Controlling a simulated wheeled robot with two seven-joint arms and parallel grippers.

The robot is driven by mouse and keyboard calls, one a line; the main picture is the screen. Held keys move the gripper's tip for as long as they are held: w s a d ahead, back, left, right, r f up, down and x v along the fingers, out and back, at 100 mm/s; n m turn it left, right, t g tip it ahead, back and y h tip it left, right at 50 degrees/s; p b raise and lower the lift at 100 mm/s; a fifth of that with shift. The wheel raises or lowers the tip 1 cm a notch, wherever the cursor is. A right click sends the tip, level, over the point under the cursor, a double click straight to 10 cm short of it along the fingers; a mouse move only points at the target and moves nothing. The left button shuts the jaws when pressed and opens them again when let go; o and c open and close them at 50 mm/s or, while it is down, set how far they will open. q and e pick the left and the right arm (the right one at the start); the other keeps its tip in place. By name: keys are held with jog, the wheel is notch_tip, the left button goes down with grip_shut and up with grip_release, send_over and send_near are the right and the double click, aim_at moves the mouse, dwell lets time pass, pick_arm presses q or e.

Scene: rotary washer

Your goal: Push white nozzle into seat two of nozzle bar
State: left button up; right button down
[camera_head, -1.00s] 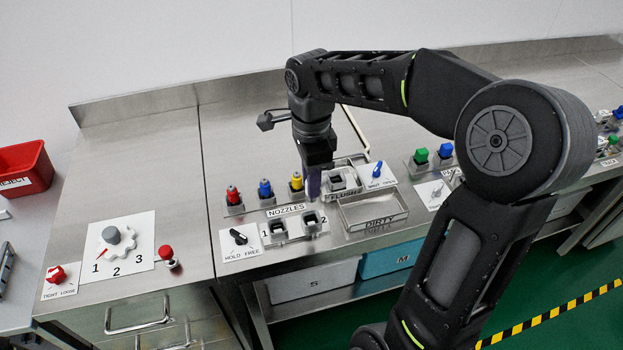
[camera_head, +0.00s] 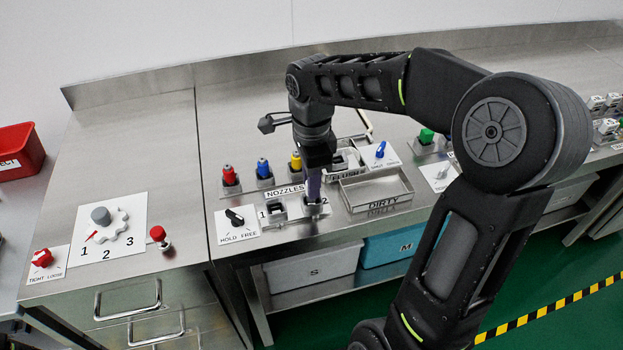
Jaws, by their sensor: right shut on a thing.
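The nozzle bar (camera_head: 291,215) has two grey seats beside the printed numbers 1 and 2. Seat one (camera_head: 276,211) looks empty, with a dark opening. My right gripper (camera_head: 314,196) points down, with its purple-grey fingers right at seat two (camera_head: 316,211). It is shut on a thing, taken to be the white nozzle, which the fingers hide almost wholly. I cannot tell how deep the nozzle sits in the seat. My left gripper is not in view.
Red (camera_head: 229,174), blue (camera_head: 264,168) and yellow (camera_head: 296,161) nozzles stand behind the bar. The HOLD/FREE switch (camera_head: 235,216) is to its left. The FLUSH station (camera_head: 345,160) and DIRTY tray (camera_head: 376,191) are close on the right.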

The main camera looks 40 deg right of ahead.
jog(key=shift+f+b, duration=0.5)
jog(key=shift+f, duration=0.15)
dwell(0.6)
jog(key=c, duration=1.1)
grip_release()
jog(key=shift+c, duration=0.2)
notch_tip(320, 180, up, 8)
jog(key=shift+f, duration=0.1)
